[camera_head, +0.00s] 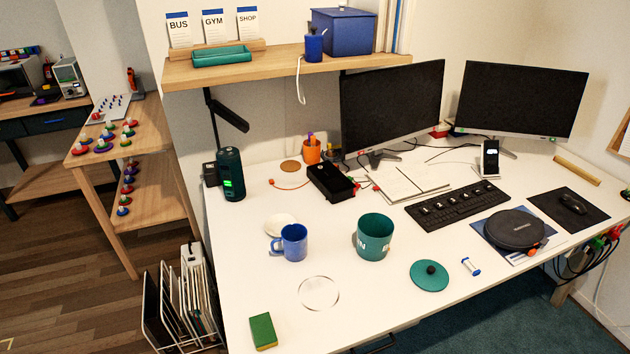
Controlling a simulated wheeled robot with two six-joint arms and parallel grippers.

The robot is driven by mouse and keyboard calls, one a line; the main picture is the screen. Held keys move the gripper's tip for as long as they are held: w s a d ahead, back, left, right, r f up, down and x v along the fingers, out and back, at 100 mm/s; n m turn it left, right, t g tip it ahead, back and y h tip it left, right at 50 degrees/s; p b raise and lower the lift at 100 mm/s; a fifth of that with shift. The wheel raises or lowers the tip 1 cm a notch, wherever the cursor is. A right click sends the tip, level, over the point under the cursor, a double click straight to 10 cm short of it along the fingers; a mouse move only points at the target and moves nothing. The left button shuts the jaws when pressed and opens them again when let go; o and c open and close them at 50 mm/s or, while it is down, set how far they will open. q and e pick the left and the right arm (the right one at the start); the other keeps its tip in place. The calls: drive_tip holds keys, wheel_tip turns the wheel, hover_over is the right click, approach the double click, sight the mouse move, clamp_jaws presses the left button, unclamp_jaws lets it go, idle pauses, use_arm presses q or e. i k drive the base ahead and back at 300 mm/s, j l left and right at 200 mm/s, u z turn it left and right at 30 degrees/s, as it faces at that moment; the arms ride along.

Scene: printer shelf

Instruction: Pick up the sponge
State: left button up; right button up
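A sponge (263,331) with a green top and a yellowish side lies flat on the white desk, near its front left corner. Nothing touches it and it is fully visible. Neither of my grippers shows in the head view.
The white desk (330,270) is clear around the sponge. A clear round disc (318,293) lies behind it, with a blue mug (291,242) and green pot (374,238) farther back. A green lid (429,276) lies right. A wire rack (181,300) stands left of the desk.

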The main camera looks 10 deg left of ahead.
sight(262, 328)
drive_tip(key=u, duration=0.85)
